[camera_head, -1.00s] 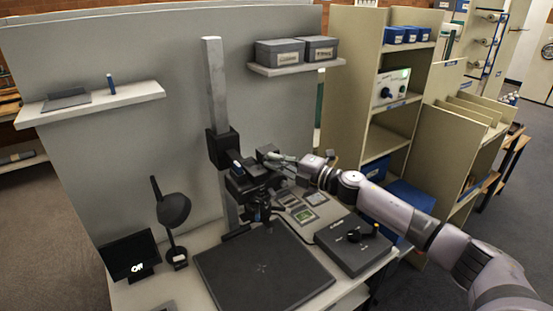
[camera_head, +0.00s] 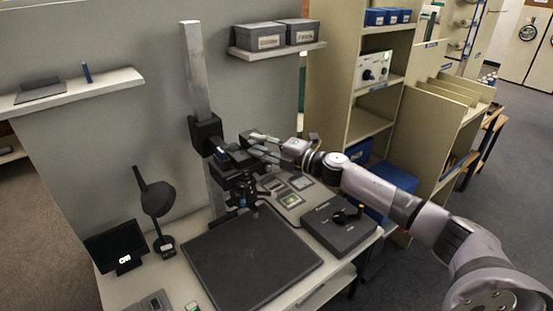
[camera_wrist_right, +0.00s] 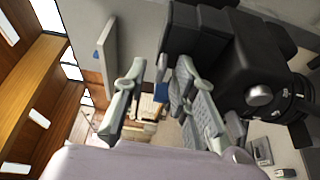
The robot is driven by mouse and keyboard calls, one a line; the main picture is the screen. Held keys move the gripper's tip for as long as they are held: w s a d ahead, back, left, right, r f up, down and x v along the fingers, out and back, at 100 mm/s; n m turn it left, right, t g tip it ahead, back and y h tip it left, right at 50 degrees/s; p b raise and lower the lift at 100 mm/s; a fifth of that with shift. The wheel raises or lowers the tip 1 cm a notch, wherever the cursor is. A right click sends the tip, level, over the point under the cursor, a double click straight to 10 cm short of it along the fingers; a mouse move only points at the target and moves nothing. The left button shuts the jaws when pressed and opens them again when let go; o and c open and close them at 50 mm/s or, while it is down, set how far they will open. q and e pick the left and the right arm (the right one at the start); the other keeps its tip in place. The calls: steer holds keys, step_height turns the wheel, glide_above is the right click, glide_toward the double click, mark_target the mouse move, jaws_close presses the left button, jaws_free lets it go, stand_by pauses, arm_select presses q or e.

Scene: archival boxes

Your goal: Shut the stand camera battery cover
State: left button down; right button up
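The stand camera (camera_head: 240,182) is a black body on a grey upright column, above a dark copy board. It also fills the upper right of the right wrist view (camera_wrist_right: 255,72), with its lens pointing right there. My right gripper (camera_head: 264,146) is beside the camera's right side, at about the height of its mount. In the right wrist view the gripper (camera_wrist_right: 155,88) has its two fingers apart with nothing between them. One finger is close to the camera body; I cannot tell whether it touches. I cannot make out the battery cover clearly. My left gripper is out of view.
The copy board (camera_head: 250,258) lies below the camera. A black control box (camera_head: 340,232) with a knob is to its right. A lamp (camera_head: 156,200) and a small screen (camera_head: 117,248) stand to the left. A shelf with two grey boxes (camera_head: 260,37) hangs behind.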

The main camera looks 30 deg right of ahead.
steer(key=shift+f+m+b, duration=0.2)
steer(key=shift+m+b, duration=0.15)
steer(key=shift+m, duration=0.05)
steer(key=d+m+t+b, duration=0.1)
steer(key=m, duration=0.2)
steer(key=d+r+m+t+b, duration=0.1)
steer(key=m+b, duration=0.1)
steer(key=m, duration=0.2)
steer(key=d+r+m+t+h+b, duration=0.1)
steer(key=m+t+b, duration=0.1)
steer(key=m, duration=0.1)
steer(key=shift+w+d+m, duration=0.15)
steer(key=shift+m, duration=0.15)
steer(key=d+m+t+h+b, duration=0.3)
steer(key=m+h, duration=0.5)
steer(key=m, duration=0.8)
steer(key=d+b+v, duration=0.1)
steer(key=b+v, duration=0.2)
steer(key=v, duration=1.5)
step_height(320, 180, down, 27)
steer(key=d+g+h+p, duration=0.1)
steer(key=g+p, duration=0.3)
steer(key=g, duration=0.3)
steer(key=shift+d+m+g+h, duration=0.3)
steer(key=shift+g+h, duration=0.1)
steer(key=shift+w, duration=0.15)
